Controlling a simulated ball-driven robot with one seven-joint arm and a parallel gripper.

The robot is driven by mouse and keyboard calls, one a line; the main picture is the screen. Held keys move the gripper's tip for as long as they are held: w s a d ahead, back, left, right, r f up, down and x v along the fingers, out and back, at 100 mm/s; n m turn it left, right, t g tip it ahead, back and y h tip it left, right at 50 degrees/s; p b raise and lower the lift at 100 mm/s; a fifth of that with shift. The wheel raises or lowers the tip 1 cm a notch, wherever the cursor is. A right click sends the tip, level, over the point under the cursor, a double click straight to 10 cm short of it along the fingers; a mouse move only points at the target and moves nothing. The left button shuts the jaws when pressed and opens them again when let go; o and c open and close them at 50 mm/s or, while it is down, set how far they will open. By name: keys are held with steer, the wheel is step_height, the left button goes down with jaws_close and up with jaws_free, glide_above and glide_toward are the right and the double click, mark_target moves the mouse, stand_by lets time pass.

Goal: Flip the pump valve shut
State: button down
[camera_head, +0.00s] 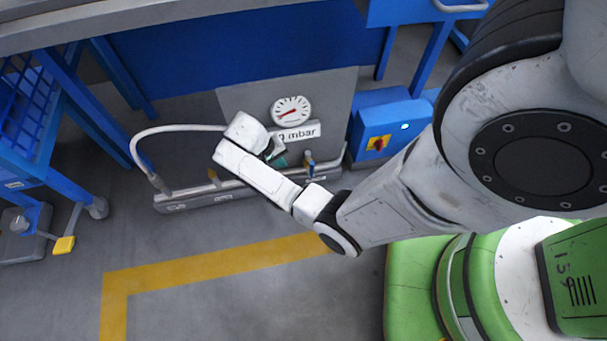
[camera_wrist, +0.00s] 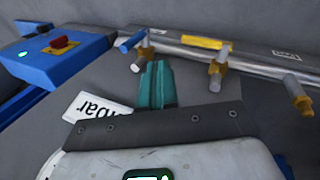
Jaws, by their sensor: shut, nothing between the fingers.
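A grey pipe manifold (camera_head: 232,194) lies low along the wall and carries small valves. A blue-handled valve (camera_head: 309,161) sits toward its right end. It also shows in the wrist view (camera_wrist: 131,42), upper left of my fingers. A yellow-handled valve (camera_wrist: 203,43) is to the right of my fingers there, its handle lying roughly along the pipe. Which one is the pump valve I cannot tell; the labels are unreadable. My gripper (camera_wrist: 157,66) has teal fingers, shut and empty, near the blue-handled valve's grey stub with no clear contact. In the head view my wrist partly hides the manifold.
A pressure gauge (camera_head: 291,111) and an mbar label (camera_head: 297,134) are on the panel behind. A blue box (camera_head: 385,129) with a red-and-yellow switch stands to the right. A white hose (camera_head: 170,129) arches at the left. A blue frame (camera_head: 75,165) stands farther left. The front floor is clear.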

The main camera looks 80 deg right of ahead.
mark_target(311, 167)
steer(key=shift+d+f, duration=0.2)
steer(key=s+d+f+b, duration=0.4)
steer(key=s+f+b, duration=0.2)
steer(key=f, duration=0.3)
steer(key=shift+s+f, duration=0.15)
steer(key=shift+s, duration=0.05)
steer(key=shift+d, duration=0.15)
stand_by(0.6)
steer(key=shift+s+t, duration=0.2)
steer(key=shift+t, duration=0.1)
